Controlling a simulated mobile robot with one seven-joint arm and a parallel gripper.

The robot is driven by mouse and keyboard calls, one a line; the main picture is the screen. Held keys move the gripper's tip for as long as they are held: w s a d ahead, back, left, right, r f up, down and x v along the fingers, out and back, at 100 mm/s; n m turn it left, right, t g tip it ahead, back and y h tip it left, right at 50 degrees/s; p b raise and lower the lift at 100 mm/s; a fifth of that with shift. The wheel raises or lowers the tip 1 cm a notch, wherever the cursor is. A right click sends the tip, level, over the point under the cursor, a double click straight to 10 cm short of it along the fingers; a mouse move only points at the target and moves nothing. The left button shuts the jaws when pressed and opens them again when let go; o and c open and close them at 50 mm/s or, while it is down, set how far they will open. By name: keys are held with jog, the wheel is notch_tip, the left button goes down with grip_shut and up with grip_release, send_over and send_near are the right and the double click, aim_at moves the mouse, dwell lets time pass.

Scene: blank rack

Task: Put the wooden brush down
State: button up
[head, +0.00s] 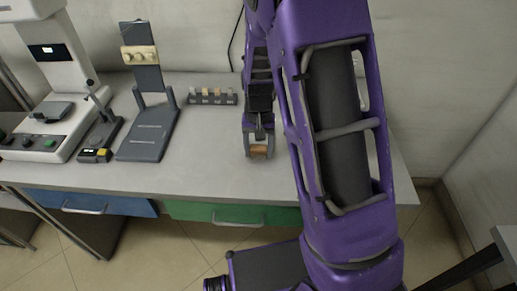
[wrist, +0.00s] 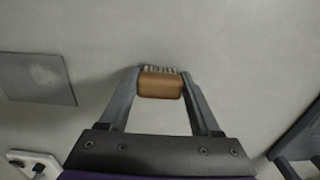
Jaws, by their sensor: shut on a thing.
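The wooden brush (wrist: 160,86) is a small brown block with pale bristles along its far side in the wrist view. My gripper (wrist: 161,88) is shut on it, one finger at each end. In the head view the brush (head: 259,151) shows as a small brown patch between the fingertips of my gripper (head: 259,150), over the front part of the grey bench top (head: 210,172). I cannot tell whether the brush touches the bench top.
A small block rack (head: 213,98) stands at the back of the bench. A dark stand with a tilted plate (head: 148,135) and a white instrument (head: 50,120) stand to the left. The bench top around the brush is clear. Blue and green drawers (head: 235,215) are below the front edge.

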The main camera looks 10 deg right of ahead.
aim_at(258, 147)
jog(key=shift+f, duration=0.2)
jog(key=o, duration=1.4)
jog(key=shift+o, duration=0.2)
jog(key=shift+r, duration=0.1)
notch_tip(258, 147, up, 12)
jog(key=p, duration=0.2)
jog(key=shift+r, duration=0.1)
